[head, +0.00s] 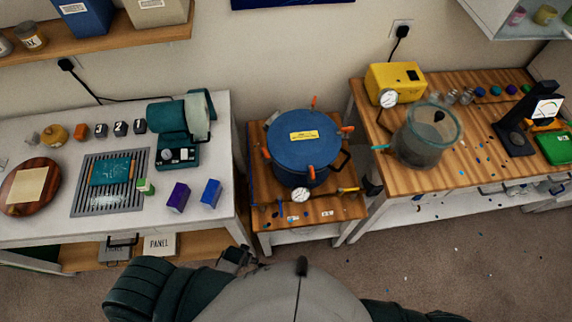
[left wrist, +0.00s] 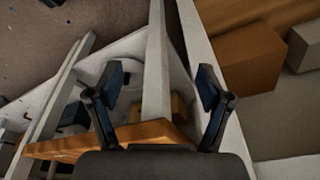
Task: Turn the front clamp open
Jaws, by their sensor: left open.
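The pressure pot with a blue lid (head: 303,138) stands on a small wooden table between two benches. Orange clamp handles sit around its rim; the front clamp (head: 311,172) is at the near edge, just above the round gauge (head: 301,195). The other clamps are at the left (head: 266,153), right (head: 346,129) and back (head: 313,102). My left gripper (head: 238,258) is low, in front of and left of the small table, well apart from the pot. In the left wrist view its fingers (left wrist: 158,88) are spread and empty. My right gripper is out of view.
The small table's edge (head: 310,220) lies between my left gripper and the pot. The white left bench (head: 90,232) is close on the left. The right bench (head: 455,190) holds a clear vessel (head: 428,138).

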